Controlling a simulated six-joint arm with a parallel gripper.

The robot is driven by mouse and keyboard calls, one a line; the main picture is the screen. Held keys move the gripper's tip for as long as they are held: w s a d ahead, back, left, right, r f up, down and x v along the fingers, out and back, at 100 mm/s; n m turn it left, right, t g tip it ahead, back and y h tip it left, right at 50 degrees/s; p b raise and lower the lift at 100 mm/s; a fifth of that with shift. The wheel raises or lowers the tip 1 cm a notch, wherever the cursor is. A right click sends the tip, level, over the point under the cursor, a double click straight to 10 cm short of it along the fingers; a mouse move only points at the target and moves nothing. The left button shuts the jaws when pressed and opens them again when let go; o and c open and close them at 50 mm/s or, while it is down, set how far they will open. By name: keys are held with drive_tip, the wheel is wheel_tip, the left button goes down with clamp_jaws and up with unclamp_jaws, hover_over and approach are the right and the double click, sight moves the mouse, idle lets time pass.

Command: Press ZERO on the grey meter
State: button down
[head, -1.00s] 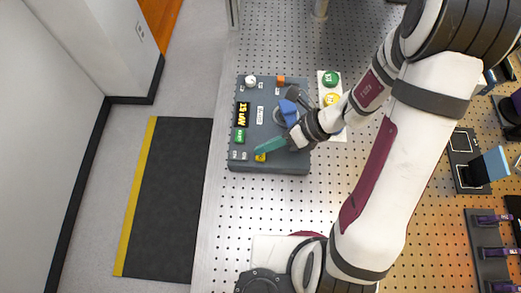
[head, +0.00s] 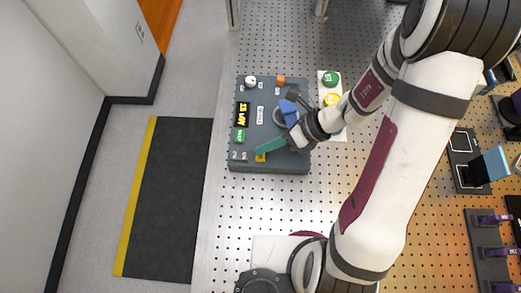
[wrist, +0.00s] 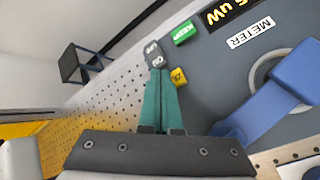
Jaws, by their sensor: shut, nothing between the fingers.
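The grey meter (head: 271,165) lies on the perforated bench, with a lit yellow display (head: 243,113). It also shows in the wrist view, with a METER label (wrist: 251,32). A yellow button (wrist: 178,76) with a dark marking, too small to read surely, sits near the meter's edge; it also shows in the head view (head: 260,157). My gripper (head: 258,152) is shut and empty. Its green fingertips (wrist: 160,72) are beside the yellow button and close to a small grey key (wrist: 155,58). I cannot tell whether they touch either.
A green KEEP button (wrist: 184,33) lies near the display. A blue lever (wrist: 262,112) on a round dial stands on the meter. A white panel (head: 327,88) with green and yellow round buttons is to the right. An open-framed dark item (wrist: 90,62) is at left in the wrist view.

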drive_tip(key=shift+f, duration=0.1)
idle(0.5)
drive_tip(key=shift+f, duration=0.35)
drive_tip(key=shift+f, duration=0.75)
idle(0.6)
drive_tip(key=shift+w+r, duration=0.1)
idle(0.4)
drive_tip(key=shift+s+d+r, duration=0.1)
drive_tip(key=shift+s+r, duration=0.1)
drive_tip(key=shift+r, duration=0.5)
drive_tip(key=shift+r, duration=0.1)
drive_tip(key=shift+r, duration=2.45)
